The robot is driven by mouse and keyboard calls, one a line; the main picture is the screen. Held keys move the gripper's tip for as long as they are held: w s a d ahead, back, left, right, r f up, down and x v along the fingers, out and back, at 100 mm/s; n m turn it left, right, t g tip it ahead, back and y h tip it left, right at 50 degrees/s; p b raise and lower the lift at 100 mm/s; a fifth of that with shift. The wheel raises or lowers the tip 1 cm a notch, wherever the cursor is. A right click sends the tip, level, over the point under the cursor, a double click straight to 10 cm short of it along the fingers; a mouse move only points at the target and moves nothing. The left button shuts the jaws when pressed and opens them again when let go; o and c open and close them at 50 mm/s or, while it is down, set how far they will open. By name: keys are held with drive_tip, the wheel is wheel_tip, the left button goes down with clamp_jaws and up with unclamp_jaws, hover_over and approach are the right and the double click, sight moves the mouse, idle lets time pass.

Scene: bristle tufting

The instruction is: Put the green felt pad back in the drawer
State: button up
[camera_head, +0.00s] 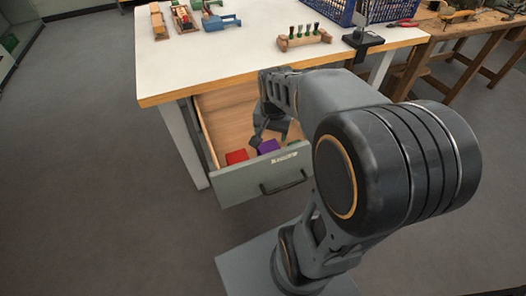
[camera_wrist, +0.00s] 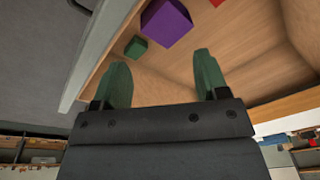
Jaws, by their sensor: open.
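The drawer (camera_head: 240,184) under the white-topped bench is pulled open. A small green block, which looks like the green felt pad (camera_wrist: 136,47), lies on the wooden drawer floor near the drawer's wall in the wrist view. In the head view only a bit of green (camera_head: 292,143) shows beside my gripper. My gripper (camera_head: 268,135) reaches down into the drawer, open. In the wrist view its two green fingers (camera_wrist: 163,75) stand apart with nothing between them, and the green block lies beyond them.
A purple block (camera_head: 268,146) and a red block (camera_head: 236,157) also lie in the drawer, near its front. The bench top (camera_head: 230,60) above holds wooden toys, a brush rack (camera_head: 303,38) and blue crates (camera_head: 335,8). The drawer walls and the bench edge are close around my gripper.

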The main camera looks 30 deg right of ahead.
drive_tip(key=s+a+n, duration=0.4)
drive_tip(key=a+n, duration=0.1)
drive_tip(key=s+a+r+n+t, duration=0.1)
drive_tip(key=s+a+n, duration=0.1)
drive_tip(key=s+n, duration=0.1)
drive_tip(key=shift+s+a, duration=0.1)
drive_tip(key=shift+a, duration=0.1)
